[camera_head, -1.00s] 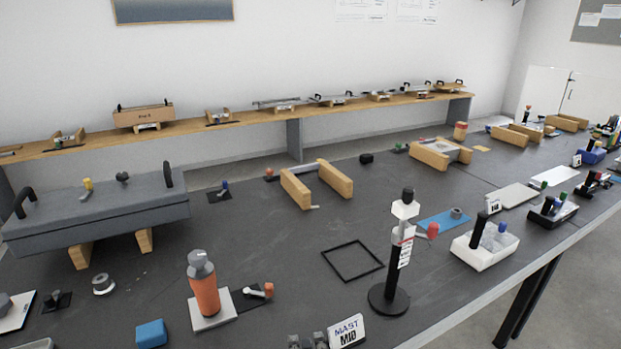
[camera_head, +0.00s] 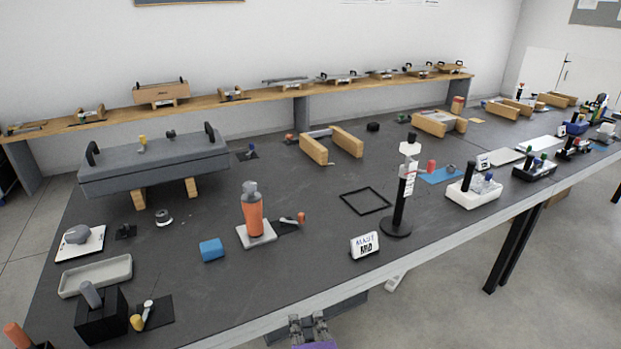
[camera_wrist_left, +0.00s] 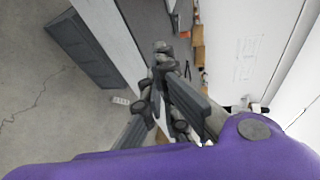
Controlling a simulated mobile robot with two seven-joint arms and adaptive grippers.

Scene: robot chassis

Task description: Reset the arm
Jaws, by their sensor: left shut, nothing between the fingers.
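My left gripper (camera_head: 308,326) shows at the bottom edge of the head view, in front of the table's front edge. Its two grey fingers and a bit of its purple body are visible. It is shut and empty. In the left wrist view the dark gripper linkage (camera_wrist_left: 165,85) points away from the purple wrist body (camera_wrist_left: 200,160), with floor and the table's side beyond. My right gripper does not show in either view.
The dark table (camera_head: 300,245) carries an orange bottle (camera_head: 252,215), a mast on a round base (camera_head: 397,226), a MAST sign (camera_head: 365,245), a blue block (camera_head: 211,250) and a grey chassis box (camera_head: 155,160). Floor (camera_head: 450,310) is free at lower right.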

